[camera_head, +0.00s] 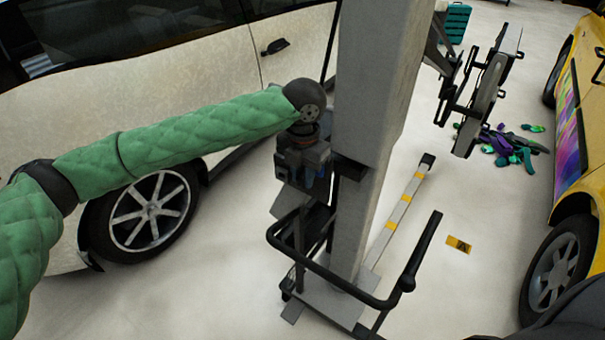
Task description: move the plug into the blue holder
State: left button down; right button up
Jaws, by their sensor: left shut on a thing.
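My left arm, in a green quilted sleeve, reaches in from the left in the head view. Its dark gripper (308,180) points down beside the grey column of the lift. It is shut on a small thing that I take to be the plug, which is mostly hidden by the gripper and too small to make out. My right gripper is not in view.
The grey lift column (375,110) stands mid-picture, with a black tubular rail (335,280) around its foot. A white car (190,90) is behind my arm at left. A yellow car (585,120) is at right. Coloured gloves (513,148) lie on the floor, which is otherwise mostly clear.

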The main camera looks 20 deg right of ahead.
pick_arm(q)
jog(key=shift+w+d, duration=0.15)
jog(key=shift+d, duration=0.15)
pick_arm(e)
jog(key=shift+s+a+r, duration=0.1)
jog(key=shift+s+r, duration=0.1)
pick_arm(q)
jog(key=shift+w+d+p, duration=0.5)
jog(key=shift+d+p, duration=0.05)
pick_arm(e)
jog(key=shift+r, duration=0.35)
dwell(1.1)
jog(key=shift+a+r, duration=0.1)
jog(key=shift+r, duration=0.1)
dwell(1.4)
pick_arm(q)
jog(key=c, duration=1.1)
grip_release()
jog(key=shift+d, duration=0.1)
jog(key=shift+c, duration=0.2)
